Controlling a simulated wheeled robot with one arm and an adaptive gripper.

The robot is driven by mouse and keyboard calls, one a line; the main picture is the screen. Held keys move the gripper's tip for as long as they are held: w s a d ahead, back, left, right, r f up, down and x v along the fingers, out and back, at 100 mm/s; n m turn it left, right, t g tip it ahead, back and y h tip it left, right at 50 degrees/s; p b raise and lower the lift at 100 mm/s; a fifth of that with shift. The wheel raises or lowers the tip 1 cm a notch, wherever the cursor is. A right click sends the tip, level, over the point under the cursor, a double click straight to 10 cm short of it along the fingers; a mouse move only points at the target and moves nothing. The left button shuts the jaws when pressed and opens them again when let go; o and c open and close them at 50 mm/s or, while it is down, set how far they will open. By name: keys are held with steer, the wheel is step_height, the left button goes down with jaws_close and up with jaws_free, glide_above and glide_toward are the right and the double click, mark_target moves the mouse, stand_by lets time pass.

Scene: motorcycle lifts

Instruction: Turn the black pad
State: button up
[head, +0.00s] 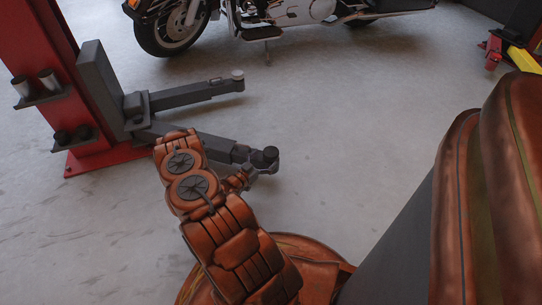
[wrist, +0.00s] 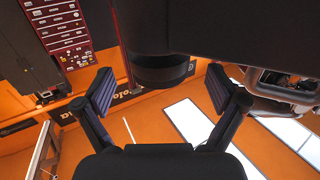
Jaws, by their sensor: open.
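The black pad (head: 265,157) sits at the end of the lower grey lift arm (head: 205,142) in the head view. In the wrist view a dark round part, likely the pad (wrist: 160,76), hangs at the upper middle under a large dark block. My gripper (head: 243,178) is just left of and below the pad in the head view, partly hidden by my arm. In the wrist view my gripper (wrist: 160,92) is open, with one finger on each side of the round part. No contact with it shows.
A red lift post (head: 45,60) stands at the left, with holders on its side. A second grey lift arm (head: 195,93) reaches out farther back. A motorcycle (head: 270,14) stands at the back. Bare concrete floor (head: 360,110) lies right of the pad.

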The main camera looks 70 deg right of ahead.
mark_target(271, 151)
steer(key=shift+b+x, duration=0.6)
steer(key=shift+x, duration=1.25)
steer(key=shift+c, duration=0.3)
steer(key=c, duration=1.1)
steer(key=p, duration=0.2)
steer(key=shift+r+n+t+p, duration=0.25)
steer(key=shift+n+t+p, duration=0.05)
steer(key=shift+n+t, duration=0.1)
